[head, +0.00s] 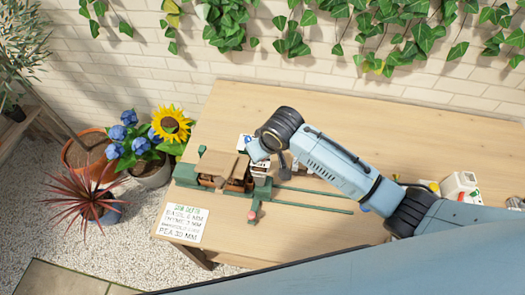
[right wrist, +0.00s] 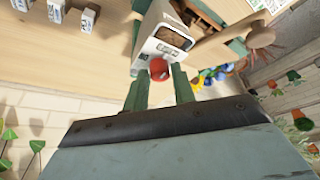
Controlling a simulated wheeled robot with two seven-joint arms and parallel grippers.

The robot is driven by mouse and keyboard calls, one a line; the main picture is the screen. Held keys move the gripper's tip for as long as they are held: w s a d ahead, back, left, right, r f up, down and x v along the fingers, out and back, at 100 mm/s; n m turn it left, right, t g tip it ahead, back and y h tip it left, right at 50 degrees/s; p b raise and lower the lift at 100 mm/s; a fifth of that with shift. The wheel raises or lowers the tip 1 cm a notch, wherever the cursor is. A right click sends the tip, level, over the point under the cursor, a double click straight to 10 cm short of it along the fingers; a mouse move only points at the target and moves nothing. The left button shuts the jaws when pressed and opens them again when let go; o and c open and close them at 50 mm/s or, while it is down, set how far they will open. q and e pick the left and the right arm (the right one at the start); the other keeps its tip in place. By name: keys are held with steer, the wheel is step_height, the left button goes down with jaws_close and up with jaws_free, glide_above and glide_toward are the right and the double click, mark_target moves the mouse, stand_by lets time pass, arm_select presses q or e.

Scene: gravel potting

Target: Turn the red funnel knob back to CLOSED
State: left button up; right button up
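The red funnel knob (right wrist: 159,69) shows in the right wrist view on the near side of a white, box-like funnel (right wrist: 165,42) with a small label below its opening. The two green-grey fingers of my right gripper (right wrist: 160,84) flank the knob at their tips. In the head view my right arm reaches in from the right to the white funnel (head: 259,168), and the wrist hides the knob. The knob's setting is not readable. My left gripper is not in view.
A green potting fixture (head: 187,173) with rails stands left on the wooden table (head: 330,230). A small red-topped object (head: 253,215) lies below it, near a text card (head: 182,223). White containers (head: 460,184) stand at the right. Potted flowers stand beyond the table's left edge.

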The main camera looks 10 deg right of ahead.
steer(key=o, duration=0.3)
steer(key=v, duration=1.3)
steer(key=shift+r, duration=0.2)
steer(key=shift+s, duration=0.1)
